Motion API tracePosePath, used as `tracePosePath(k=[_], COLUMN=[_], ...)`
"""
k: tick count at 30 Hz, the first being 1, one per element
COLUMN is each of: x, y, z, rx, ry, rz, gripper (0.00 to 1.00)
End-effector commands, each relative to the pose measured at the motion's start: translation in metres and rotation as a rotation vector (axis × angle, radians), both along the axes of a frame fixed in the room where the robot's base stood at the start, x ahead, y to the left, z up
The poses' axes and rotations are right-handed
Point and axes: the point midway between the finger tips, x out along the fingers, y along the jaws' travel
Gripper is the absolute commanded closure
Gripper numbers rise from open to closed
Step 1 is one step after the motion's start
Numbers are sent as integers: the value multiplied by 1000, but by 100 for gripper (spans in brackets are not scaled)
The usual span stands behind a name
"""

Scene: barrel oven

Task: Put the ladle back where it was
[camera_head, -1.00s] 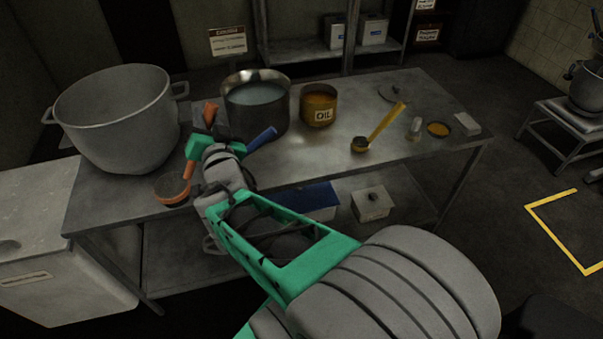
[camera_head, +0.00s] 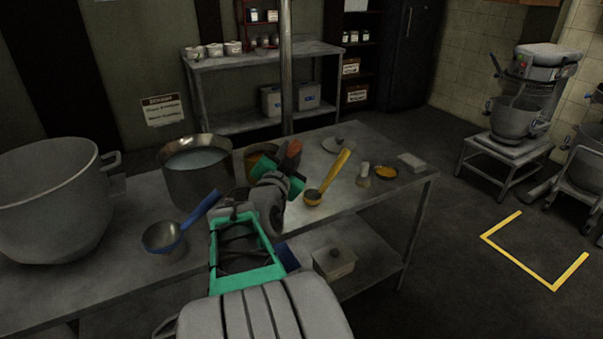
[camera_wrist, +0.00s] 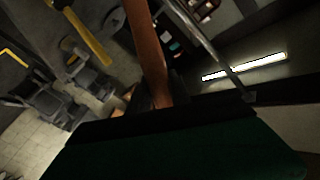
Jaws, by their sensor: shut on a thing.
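My gripper (camera_head: 286,170) is shut on the orange ladle (camera_head: 291,153), above the steel table and left of the yellow ladle. Its handle sticks up past the jaws in the head view and crosses the wrist view (camera_wrist: 148,48) from the top. Its bowl is hidden behind my gripper and wrist. A blue ladle (camera_head: 202,208) lies on the table at left, its bowl toward the front left. A yellow ladle (camera_head: 337,172) stands tilted on the table to the right, its bowl down; a yellow handle also shows in the wrist view (camera_wrist: 90,40).
A big grey pot (camera_head: 45,200) stands at far left. A pot of liquid (camera_head: 200,180) and the partly hidden oil pot (camera_head: 256,160) stand behind my gripper. A lid (camera_head: 338,145), a shaker (camera_head: 364,175), a yellow dish (camera_head: 386,173) and a white block (camera_head: 412,162) sit at the right.

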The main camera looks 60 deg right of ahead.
Motion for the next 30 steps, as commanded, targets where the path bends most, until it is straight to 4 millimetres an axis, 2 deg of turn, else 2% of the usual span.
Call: tracePosePath(k=[3,7,12,17,28,29,30], x=[6,11,14,12,11,11,11], y=[-19,-36,-47,-50,-50,-49,-49], z=[-26,-49,-63,-93,-96,-96,-95], rx=[3,2,-1,-1,-2,-1,-1], ry=[3,1,1,0,-1,1,1], rz=[9,17,21,17,16,17,17], gripper=[100,100,100,100,100,75,72])
